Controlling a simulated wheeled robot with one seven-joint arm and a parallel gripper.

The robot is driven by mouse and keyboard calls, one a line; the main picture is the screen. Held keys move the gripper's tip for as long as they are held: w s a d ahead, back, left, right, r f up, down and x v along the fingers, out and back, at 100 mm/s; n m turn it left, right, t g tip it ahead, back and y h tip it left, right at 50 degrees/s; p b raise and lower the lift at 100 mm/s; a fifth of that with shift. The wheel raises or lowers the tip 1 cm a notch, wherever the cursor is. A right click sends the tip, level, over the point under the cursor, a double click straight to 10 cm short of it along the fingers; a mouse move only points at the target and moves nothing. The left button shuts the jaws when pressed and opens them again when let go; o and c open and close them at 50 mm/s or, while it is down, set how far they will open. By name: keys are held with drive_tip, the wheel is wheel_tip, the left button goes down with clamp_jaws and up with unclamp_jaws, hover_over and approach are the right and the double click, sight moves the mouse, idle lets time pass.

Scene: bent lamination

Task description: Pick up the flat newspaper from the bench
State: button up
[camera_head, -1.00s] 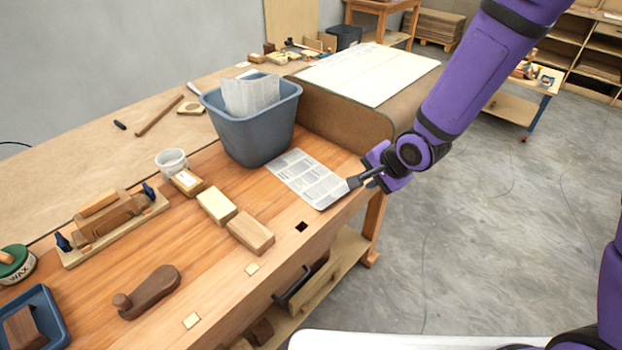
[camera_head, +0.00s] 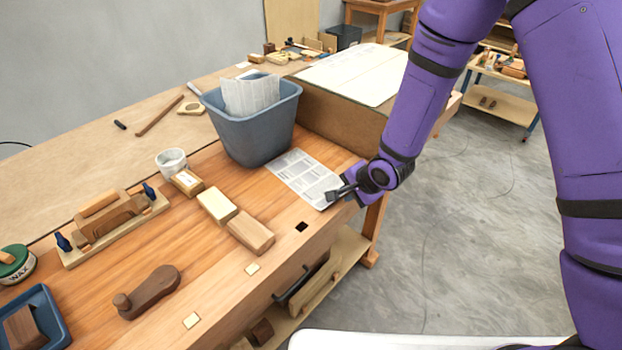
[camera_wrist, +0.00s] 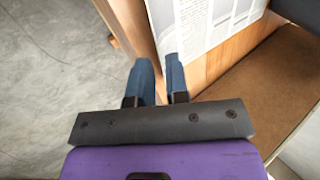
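The flat newspaper (camera_head: 303,176) is a grey-white printed sheet lying on the wooden bench (camera_head: 205,275) in front of the blue bin, near the bench's front edge. In the wrist view the newspaper (camera_wrist: 198,22) shows at the top, with its near corner close to my fingertips. My gripper (camera_head: 333,194) is at the newspaper's front right end, low by the bench edge. In the wrist view my gripper (camera_wrist: 158,62) has a gap between its two dark blue fingers. I cannot tell whether a finger touches the sheet.
The blue bin (camera_head: 250,125) with paper in it stands behind the newspaper. A large brown curved piece (camera_head: 335,112) with a pale sheet (camera_head: 360,70) on top is at the back right. Wooden blocks (camera_head: 250,233) lie to the left. Open floor (camera_head: 470,220) is at right.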

drive_tip(key=shift+x, duration=1.25)
clamp_jaws()
drive_tip(key=shift+r, duration=0.15)
